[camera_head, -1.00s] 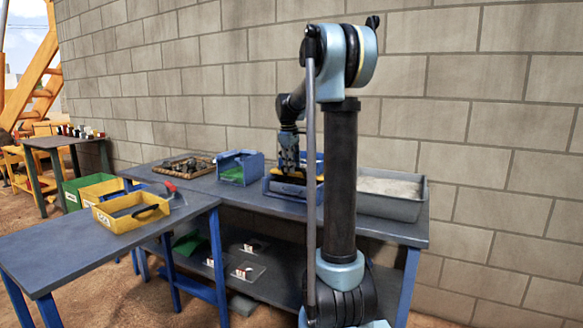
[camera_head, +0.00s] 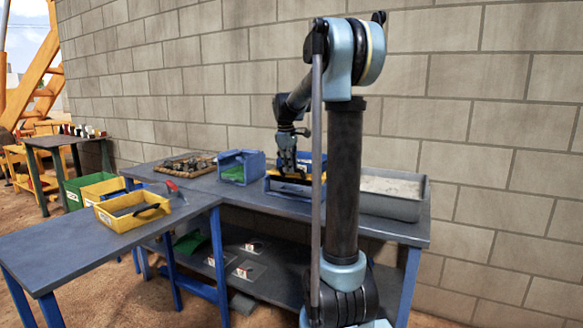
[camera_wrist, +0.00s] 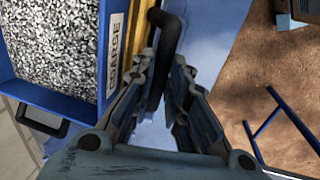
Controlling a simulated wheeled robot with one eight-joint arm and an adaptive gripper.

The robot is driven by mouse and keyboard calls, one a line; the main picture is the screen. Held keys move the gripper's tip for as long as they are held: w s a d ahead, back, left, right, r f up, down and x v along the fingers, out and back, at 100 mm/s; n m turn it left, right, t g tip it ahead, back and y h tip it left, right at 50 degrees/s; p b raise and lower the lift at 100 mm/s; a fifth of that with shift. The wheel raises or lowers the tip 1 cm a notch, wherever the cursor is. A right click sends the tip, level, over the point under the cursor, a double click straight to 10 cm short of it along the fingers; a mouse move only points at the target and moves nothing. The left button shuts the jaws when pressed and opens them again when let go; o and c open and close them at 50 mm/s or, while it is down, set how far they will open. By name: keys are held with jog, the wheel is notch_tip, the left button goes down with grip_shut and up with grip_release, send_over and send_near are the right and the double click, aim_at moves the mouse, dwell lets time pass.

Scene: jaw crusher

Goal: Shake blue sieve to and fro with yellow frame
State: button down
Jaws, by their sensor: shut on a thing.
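The blue sieve (camera_wrist: 60,98) shows at the left of the wrist view, filled with grey gravel, with a black handle on its near side. A yellow frame edge (camera_wrist: 144,30) runs along its right side, beside a white label reading COARSE. My gripper (camera_wrist: 158,85) is shut on a black handle (camera_wrist: 166,32) at that yellow edge. In the head view, my gripper (camera_head: 287,170) is over the yellow frame (camera_head: 292,180) on the back table. The blue sieve (camera_head: 268,187) shows there only in part, behind my arm.
A grey bin (camera_head: 392,205) of pale material stands to the right. A blue box (camera_head: 241,177) and a tray of stones (camera_head: 187,166) stand to the left. A yellow tray (camera_head: 132,222) sits on the front table (camera_head: 120,250). A brick wall is close behind.

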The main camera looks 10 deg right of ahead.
jog(key=c, duration=1.6)
grip_release()
jog(key=shift+o, duration=0.2)
jog(key=shift+r, duration=0.1)
notch_tip(320, 180, up, 12)
jog(key=s+a, duration=0.1)
jog(key=shift+s+a+f, duration=0.15)
jog(key=shift+s+f, duration=0.1)
jog(key=shift+s, duration=0.1)
jog(key=s+d+f+m, duration=0.1)
jog(key=s+f+m, duration=0.2)
jog(key=s+f, duration=0.7)
jog(key=s+d+f+m, duration=0.1)
jog(key=s+f+m, duration=0.3)
jog(key=s+f, duration=0.6)
jog(key=s+d+f+m+y, duration=0.1)
jog(key=s+f+m, duration=0.2)
jog(key=s+f, duration=0.8)
jog(key=s, duration=0.8)
jog(key=shift+s+d+m, duration=0.3)
